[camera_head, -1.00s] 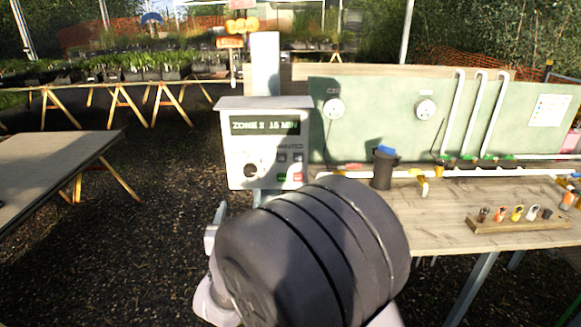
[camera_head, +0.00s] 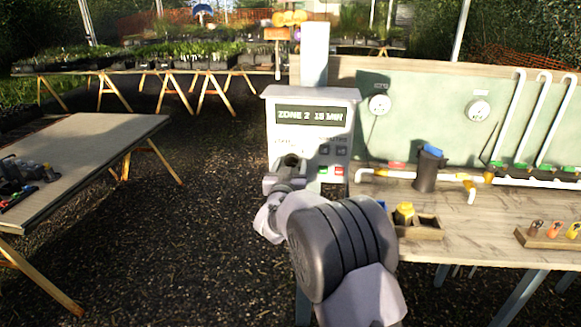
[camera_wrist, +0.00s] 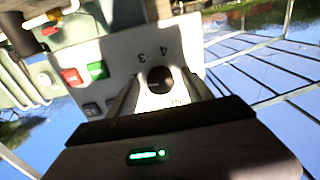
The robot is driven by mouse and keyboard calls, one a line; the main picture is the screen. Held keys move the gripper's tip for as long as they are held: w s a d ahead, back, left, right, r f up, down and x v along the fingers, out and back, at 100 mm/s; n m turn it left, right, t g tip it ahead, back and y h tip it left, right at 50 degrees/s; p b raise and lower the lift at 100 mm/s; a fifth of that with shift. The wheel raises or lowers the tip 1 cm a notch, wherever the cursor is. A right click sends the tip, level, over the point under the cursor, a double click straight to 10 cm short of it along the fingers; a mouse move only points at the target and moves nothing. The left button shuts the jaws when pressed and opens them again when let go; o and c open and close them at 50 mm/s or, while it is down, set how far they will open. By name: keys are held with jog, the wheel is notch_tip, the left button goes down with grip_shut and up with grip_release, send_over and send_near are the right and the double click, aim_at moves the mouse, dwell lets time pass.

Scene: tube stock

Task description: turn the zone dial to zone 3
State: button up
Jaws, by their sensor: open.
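The controller box (camera_head: 270,120) stands on a post, and its display (camera_head: 310,115) reads ZONE 2 15 MIN. My gripper (camera_head: 288,163) is in front of the left part of its panel and hides the dial in the head view. In the wrist view, the dark round zone dial (camera_wrist: 160,80) sits between the two fingers of my gripper (camera_wrist: 163,84), with the digits 3 and 4 printed beside it. The fingers are open, one on each side of the dial. I cannot tell whether they touch it.
A green button (camera_wrist: 97,70) and a red button (camera_wrist: 70,76) are beside the dial. The wooden workbench (camera_head: 450,225) at the right carries a dark cup (camera_head: 426,173), pipes and small trays. A table (camera_head: 90,150) with tools stands at the left. The gravel between is clear.

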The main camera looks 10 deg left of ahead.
grip_shut()
jog(key=shift+b, duration=0.45)
jog(key=m+b, duration=0.2)
jog(key=b, duration=0.1)
jog(key=shift+f, duration=0.25)
jog(key=m+b, duration=0.2)
jog(key=b, duration=0.2)
jog(key=shift+m, duration=0.3)
jog(key=shift+a+r+m+b, duration=0.1)
jog(key=shift+r+m+b, duration=0.1)
jog(key=shift+m+b, duration=0.95)
jog(key=shift+r+m, duration=0.15)
jog(key=shift+m, duration=1.3)
